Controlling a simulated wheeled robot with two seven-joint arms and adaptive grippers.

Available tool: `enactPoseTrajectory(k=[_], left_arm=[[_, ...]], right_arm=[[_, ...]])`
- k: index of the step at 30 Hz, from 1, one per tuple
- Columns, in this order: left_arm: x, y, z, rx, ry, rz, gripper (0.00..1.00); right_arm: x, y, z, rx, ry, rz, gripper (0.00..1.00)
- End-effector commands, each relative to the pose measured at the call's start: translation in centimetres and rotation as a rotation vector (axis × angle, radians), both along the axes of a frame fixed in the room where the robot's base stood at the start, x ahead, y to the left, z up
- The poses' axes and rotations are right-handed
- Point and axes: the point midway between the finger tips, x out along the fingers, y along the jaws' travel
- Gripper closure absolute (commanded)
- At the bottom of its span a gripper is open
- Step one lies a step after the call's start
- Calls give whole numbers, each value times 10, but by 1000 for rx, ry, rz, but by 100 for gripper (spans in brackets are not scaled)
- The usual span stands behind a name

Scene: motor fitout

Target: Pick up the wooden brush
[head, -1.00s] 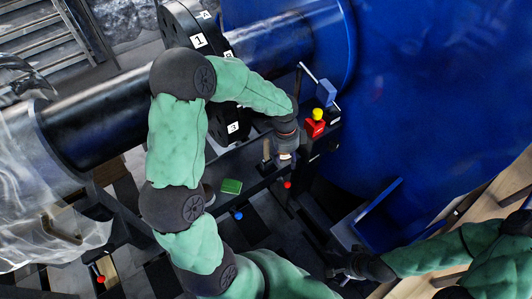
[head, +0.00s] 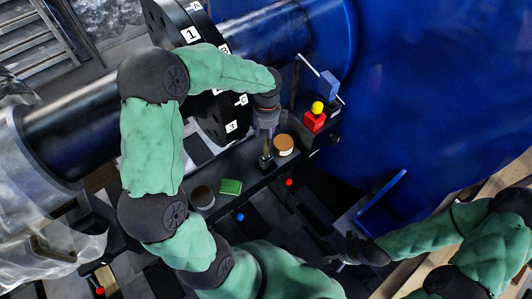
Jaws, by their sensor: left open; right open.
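The wooden brush (head: 266,151) stands upright on the dark shelf, its light wooden handle up and a dark base below. My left gripper (head: 266,136) is open and points down right above the brush, at the top of its handle. The fingers hide the handle's upper end, and I cannot tell whether they touch it. My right gripper (head: 347,251) is open and empty at the lower right, well apart from the brush.
An orange-brown-topped jar (head: 284,143) stands close right of the brush. A green block (head: 231,187) and a dark round tin (head: 203,197) sit to the left on the shelf (head: 240,168). A red block with a yellow knob (head: 314,119) stands further right. A black numbered flange (head: 190,30) rises behind.

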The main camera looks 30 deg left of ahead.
Motion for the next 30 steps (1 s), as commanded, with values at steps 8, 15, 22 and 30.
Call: enactPoseTrajectory(k=[8,15,22,30], left_arm=[[0,1,-30,0,1,0,50],[-1,1,-52,0,0,0,50],[-1,1,-50,0,0,0,64],[-1,1,-50,0,0,0,100]], right_arm=[[0,0,-20,0,0,0,0],[0,0,-30,0,0,0,0],[0,0,-28,0,0,0,0],[0,0,-28,0,0,0,0]])
